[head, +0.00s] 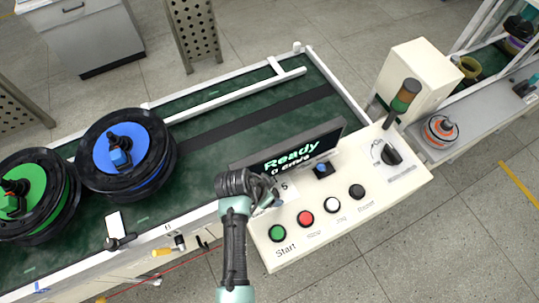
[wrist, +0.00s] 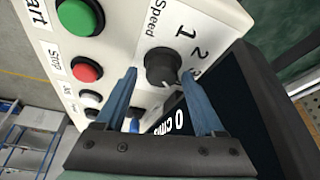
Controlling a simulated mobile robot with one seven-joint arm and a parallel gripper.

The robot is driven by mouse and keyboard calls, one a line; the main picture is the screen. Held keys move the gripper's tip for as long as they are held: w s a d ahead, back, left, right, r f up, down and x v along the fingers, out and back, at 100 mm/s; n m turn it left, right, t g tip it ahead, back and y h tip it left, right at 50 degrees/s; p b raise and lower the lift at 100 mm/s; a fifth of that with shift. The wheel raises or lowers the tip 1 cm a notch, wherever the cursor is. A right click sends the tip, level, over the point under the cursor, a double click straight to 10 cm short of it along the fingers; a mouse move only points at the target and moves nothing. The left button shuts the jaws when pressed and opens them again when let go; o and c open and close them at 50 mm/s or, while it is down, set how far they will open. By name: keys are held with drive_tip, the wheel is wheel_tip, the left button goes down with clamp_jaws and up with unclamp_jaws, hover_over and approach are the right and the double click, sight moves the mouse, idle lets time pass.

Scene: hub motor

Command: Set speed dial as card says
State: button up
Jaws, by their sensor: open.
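The speed dial (wrist: 161,67) is a dark round knob on the cream panel, beside the printed word Speed and the numbers 1, 2 and further ones. I cannot clearly read its pointer. My gripper (wrist: 160,78) is open, its two blue fingers appearing on either side of the dial in the wrist view; I cannot tell whether they touch it. In the head view my gripper (head: 258,194) covers the dial, with a printed 5 just to its right. The display (head: 290,152) reads Ready and 0 cm/s. I cannot identify a readable card.
The green start button (head: 277,232), red button (head: 305,218), white button (head: 332,204) and black reset button (head: 357,191) line the panel's front. A blue-topped knob (head: 322,169) and a black rotary switch (head: 388,154) are further right. Green (head: 28,190) and blue (head: 103,153) reels are on the conveyor.

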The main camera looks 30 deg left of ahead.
drive_tip(key=shift+w+a+r+n, duration=0.1)
drive_tip(key=shift+w+a+n, duration=0.05)
drive_tip(key=shift+n, duration=0.15)
